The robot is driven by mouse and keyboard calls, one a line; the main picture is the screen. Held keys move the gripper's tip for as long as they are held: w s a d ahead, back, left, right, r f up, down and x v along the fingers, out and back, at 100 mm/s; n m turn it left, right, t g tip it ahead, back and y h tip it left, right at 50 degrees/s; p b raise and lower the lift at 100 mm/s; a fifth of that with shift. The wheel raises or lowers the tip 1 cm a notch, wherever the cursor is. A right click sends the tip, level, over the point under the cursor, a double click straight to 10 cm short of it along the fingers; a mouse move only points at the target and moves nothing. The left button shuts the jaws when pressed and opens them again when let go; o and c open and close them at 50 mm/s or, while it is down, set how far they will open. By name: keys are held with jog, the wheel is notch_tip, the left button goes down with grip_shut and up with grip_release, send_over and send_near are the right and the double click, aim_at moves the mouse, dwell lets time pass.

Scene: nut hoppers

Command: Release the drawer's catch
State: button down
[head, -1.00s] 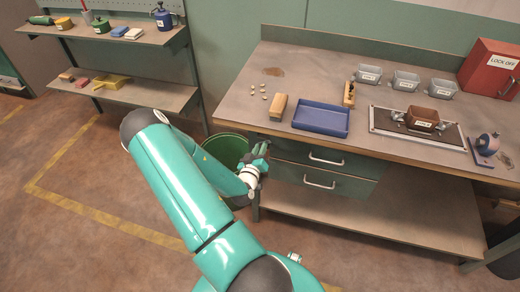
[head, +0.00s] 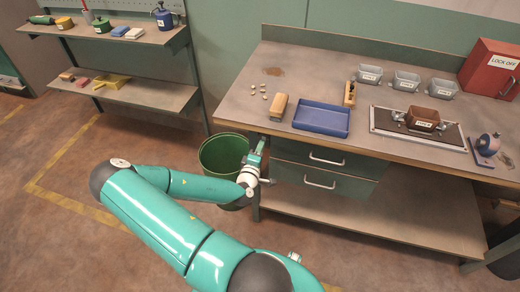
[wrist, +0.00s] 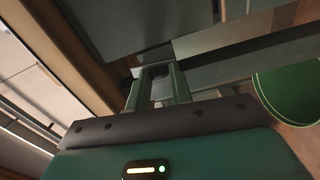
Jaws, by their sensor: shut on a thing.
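Two green-grey drawers with silver bar handles, an upper drawer (head: 345,165) and a lower drawer (head: 345,187), are closed under the workbench in the head view. My gripper (head: 262,145) is at the left end of the upper drawer, just below the bench top's front edge. In the wrist view, my gripper's two green fingers (wrist: 158,78) reach up to a dark panel and are shut on a small dark part, which I take to be the catch (wrist: 156,72). The fingers and shadow hide most of it, so its position cannot be told.
A green bin (head: 222,150) stands left of the bench, close to my forearm. The floor at left is clear.

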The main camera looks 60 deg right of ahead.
jog(key=shift+s+n, duration=0.1)
jog(key=shift+n, duration=0.5)
jog(key=c, duration=1.2)
grip_release()
jog(key=shift+c, duration=0.2)
jog(key=s+a, duration=0.2)
jog(key=a, duration=1.1)
jog(key=shift+a, duration=0.35)
